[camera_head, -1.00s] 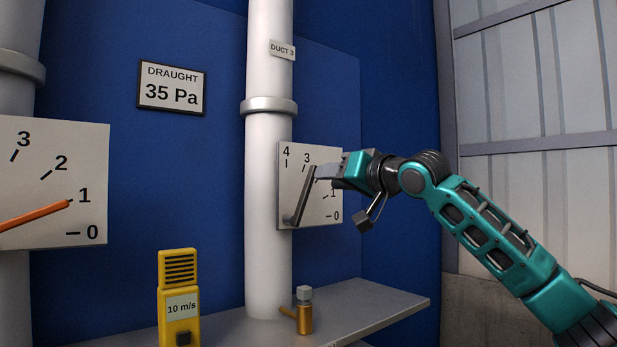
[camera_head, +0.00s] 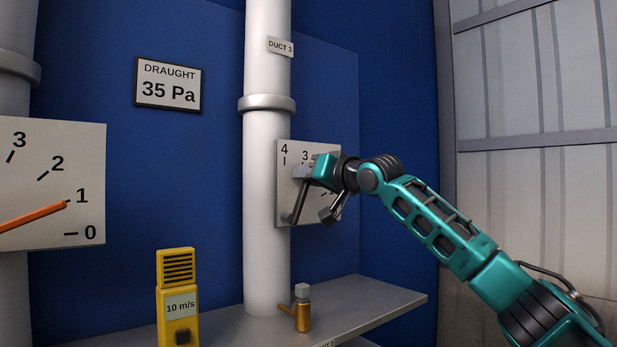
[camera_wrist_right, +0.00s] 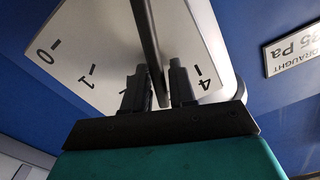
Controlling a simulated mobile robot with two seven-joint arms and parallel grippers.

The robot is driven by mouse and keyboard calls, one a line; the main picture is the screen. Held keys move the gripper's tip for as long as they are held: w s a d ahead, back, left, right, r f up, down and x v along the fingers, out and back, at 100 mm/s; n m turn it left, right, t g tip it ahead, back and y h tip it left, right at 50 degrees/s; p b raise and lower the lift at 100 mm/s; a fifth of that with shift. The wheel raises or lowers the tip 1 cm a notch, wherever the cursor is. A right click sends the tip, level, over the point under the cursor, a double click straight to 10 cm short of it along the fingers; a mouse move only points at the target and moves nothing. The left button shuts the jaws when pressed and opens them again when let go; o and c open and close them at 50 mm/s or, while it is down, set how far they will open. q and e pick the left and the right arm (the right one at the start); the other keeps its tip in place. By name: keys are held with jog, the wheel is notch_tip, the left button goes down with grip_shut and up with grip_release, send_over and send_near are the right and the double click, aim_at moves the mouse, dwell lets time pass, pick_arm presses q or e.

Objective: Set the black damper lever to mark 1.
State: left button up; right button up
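The black damper lever (camera_head: 297,203) rises from the lower left of the right-hand scale plate (camera_head: 312,211) and points up between marks 3 and 4. My right gripper (camera_head: 302,172) is at the lever's upper end and hides part of it. In the right wrist view the lever (camera_wrist_right: 146,32) runs between the two fingers (camera_wrist_right: 158,82); whether both press on it is too close to tell. Marks 4, 1 and 0 show on the plate there; mark 2 is hidden in both views. My left gripper is not in view.
An orange lever (camera_head: 33,217) points to 1 on another plate (camera_head: 75,142). A white duct (camera_head: 267,215) stands beside the black lever's plate. Below are a shelf (camera_head: 375,307), a brass fitting (camera_head: 303,317) and a yellow meter (camera_head: 178,305). A sign (camera_head: 168,83) reads 35 Pa.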

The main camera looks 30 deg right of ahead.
aim_at(316, 200)
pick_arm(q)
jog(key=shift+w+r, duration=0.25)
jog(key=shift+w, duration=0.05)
pick_arm(e)
grip_shut()
jog(key=shift+d+f, duration=0.1)
jog(key=shift+d, duration=0.05)
jog(key=d+f+m, duration=0.1)
jog(key=m, duration=0.1)
jog(key=d+f+m+p, duration=0.1)
jog(key=m, duration=0.1)
jog(key=d+f+m+p, duration=0.1)
jog(key=m, duration=0.1)
jog(key=shift+w+d, duration=0.2)
jog(key=shift+d, duration=0.15)
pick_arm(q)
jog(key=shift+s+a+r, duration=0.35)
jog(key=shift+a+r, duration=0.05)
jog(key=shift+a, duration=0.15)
pick_arm(e)
jog(key=shift+d+f+m, duration=0.3)
jog(key=shift+f+m, duration=0.2)
jog(key=shift+m, duration=0.25)
jog(key=shift+d+f+m, duration=0.3)
jog(key=shift+f+m, duration=0.2)
jog(key=shift+m, duration=0.25)
